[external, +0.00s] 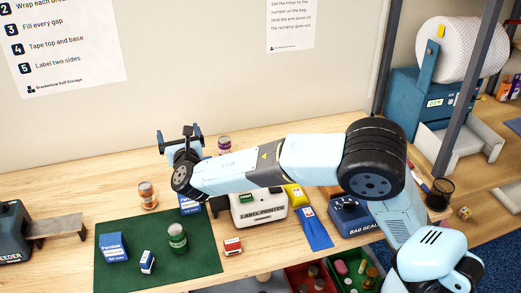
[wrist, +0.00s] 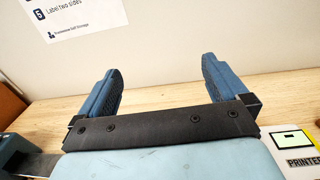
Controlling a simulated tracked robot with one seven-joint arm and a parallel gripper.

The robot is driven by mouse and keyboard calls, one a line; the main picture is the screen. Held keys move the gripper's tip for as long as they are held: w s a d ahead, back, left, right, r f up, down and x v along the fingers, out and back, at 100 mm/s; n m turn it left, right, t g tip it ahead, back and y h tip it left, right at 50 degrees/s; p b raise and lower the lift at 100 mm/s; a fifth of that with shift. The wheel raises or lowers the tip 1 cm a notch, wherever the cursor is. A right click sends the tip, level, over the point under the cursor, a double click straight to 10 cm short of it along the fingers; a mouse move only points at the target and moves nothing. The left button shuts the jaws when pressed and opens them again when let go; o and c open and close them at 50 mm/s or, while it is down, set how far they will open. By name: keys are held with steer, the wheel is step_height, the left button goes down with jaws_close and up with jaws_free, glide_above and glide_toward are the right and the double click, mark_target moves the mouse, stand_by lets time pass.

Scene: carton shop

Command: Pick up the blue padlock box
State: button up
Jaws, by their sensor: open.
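A blue box (external: 113,247) with white lettering that seems to read "Padlock" stands on the left part of the dark green mat (external: 200,262) in the external view. Another blue box (external: 190,204) stands near the mat's back edge, partly hidden by my arm. Its label is too small to read. My gripper (external: 179,137) is open and empty, raised above the back of the bench, well behind and above the boxes. In the wrist view its two blue fingers (wrist: 161,72) are wide apart, facing the wall, with nothing between them. No padlock box shows there.
The feeder (external: 14,234) is at far left.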

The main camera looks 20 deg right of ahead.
glide_above(190, 201)
step_height(190, 201, down, 20)
steer(key=shift+s+f, duration=0.15)
steer(key=shift+f, duration=1.05)
steer(key=shift+s+f, duration=0.2)
steer(key=shift+f, duration=1)
steer(key=shift+s+f, duration=0.15)
steer(key=shift+f, duration=1.05)
steer(key=shift+w+f, duration=0.15)
steer(key=shift+f, duration=0.1)
steer(key=w, duration=0.4)
steer(key=shift+w+a, duration=0.2)
steer(key=shift+w, duration=0.2)
steer(key=c, duration=1.1)
